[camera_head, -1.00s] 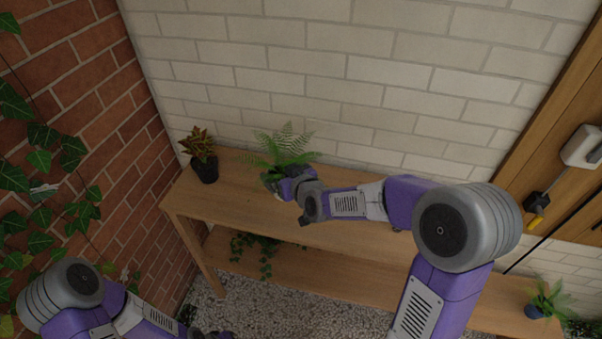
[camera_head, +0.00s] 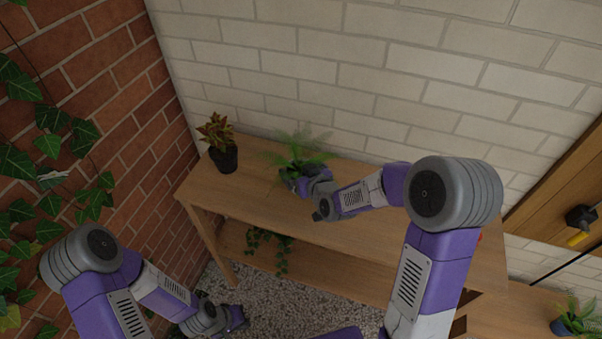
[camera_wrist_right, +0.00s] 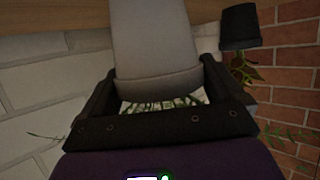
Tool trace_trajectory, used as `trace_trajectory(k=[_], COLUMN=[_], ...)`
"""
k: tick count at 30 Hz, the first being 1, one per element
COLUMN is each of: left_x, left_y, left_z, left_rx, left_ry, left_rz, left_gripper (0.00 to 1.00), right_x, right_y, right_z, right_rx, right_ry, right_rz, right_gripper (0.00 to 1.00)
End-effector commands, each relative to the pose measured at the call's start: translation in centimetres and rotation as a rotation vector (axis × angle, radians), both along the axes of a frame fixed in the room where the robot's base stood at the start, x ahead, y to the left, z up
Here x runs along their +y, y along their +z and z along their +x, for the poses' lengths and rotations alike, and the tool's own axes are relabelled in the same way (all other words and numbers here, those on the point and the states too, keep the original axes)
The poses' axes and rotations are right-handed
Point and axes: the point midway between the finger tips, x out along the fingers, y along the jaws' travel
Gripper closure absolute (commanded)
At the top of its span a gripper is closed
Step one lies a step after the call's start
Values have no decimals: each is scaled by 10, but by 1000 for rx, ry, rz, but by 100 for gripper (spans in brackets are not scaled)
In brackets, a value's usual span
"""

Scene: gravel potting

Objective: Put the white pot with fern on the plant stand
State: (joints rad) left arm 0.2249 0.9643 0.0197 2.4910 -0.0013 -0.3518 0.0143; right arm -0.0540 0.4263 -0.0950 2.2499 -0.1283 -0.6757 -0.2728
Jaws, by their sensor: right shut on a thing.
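The fern (camera_head: 300,150) shows above my right gripper (camera_head: 291,180), over the left part of the wooden plant stand's top (camera_head: 350,229). My right gripper is shut on the white pot (camera_wrist_right: 155,45). In the right wrist view the pot is between the two dark fingers, with some fern leaves (camera_wrist_right: 165,103) behind the gripper's body. In the head view the gripper mostly hides the pot, and I cannot tell if its base touches the wood. My left gripper (camera_head: 236,318) is low at the front left, below the stand top; its fingers are too small to read.
A dark pot with a reddish-green plant (camera_head: 224,160) stands at the stand's left end; it also shows in the right wrist view (camera_wrist_right: 240,27). A trailing plant (camera_head: 268,245) is on the lower shelf. Brick walls close the left and back. The top's right part looks clear.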

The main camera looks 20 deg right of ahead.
Motion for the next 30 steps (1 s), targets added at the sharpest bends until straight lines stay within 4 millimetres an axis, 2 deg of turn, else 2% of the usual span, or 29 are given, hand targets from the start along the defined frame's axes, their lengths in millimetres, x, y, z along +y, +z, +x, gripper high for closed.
trace_trajectory(k=[2, 13, 14, 15, 26, 30], left_x=[0, 0, 0, 0, 0, 0], left_y=[-3, -7, -7, -6, 0, 1], left_z=[0, 0, 0, 0, 0, 0], left_rx=[0, 0, 0, 0, 0, 0], left_ry=[0, 0, 0, 0, 0, 0], left_rz=[0, 0, 0, 0, 0, 0], left_gripper=[100, 100, 100, 100, 100, 100], right_x=[0, 0, 0, 0, 0, -5], right_y=[-9, -11, -12, -11, -6, 3], right_z=[0, 1, 0, 0, -1, -23], right_rx=[-2, -6, -1, -1, -1, -2], right_ry=[0, 0, 0, 0, 0, -2], right_rz=[0, 0, 0, 0, 0, 1], right_gripper=[54, 54, 4, 0, 0, 0])
